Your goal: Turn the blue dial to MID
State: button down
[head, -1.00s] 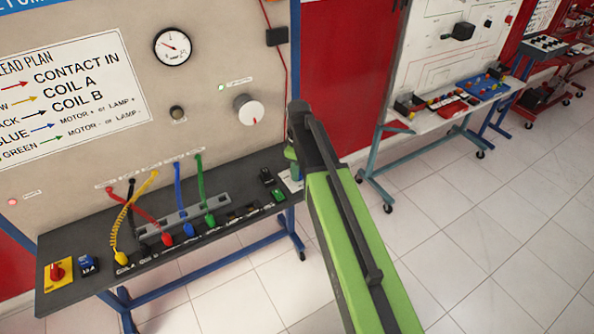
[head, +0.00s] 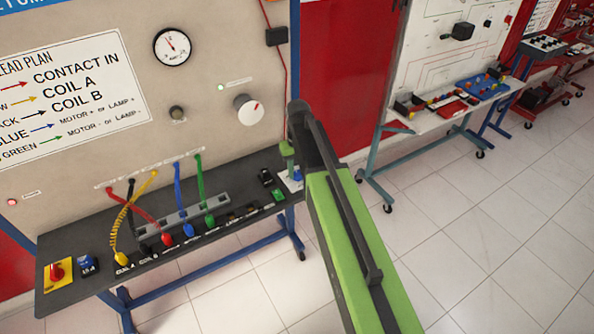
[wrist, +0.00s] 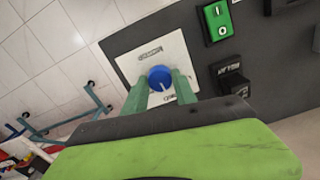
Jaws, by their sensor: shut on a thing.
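The blue dial (wrist: 160,77) sits on a white label plate (wrist: 150,52) at the right end of the dark bench. My gripper (wrist: 161,88) has its two green fingers on either side of the dial and is shut on it. A pale mark shows on the lower part of the dial, but the plate's lettering is too small to read. In the head view my gripper (head: 288,158) points down at the bench's right end, and only a sliver of the blue dial (head: 297,175) shows beside it.
Next to the plate are a green rocker switch (wrist: 217,20) and a black socket block (wrist: 231,82). Colored leads (head: 178,200) stand on the bench to the left.

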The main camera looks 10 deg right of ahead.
aim_at(298, 173)
jog(key=shift+s+m, duration=0.15)
jog(key=shift+m, duration=0.35)
jog(key=c, duration=1)
grip_release()
jog(key=shift+r, duration=0.1)
notch_tip(298, 173, up, 17)
jog(key=p, duration=1.7)
jog(key=shift+r, duration=0.15)
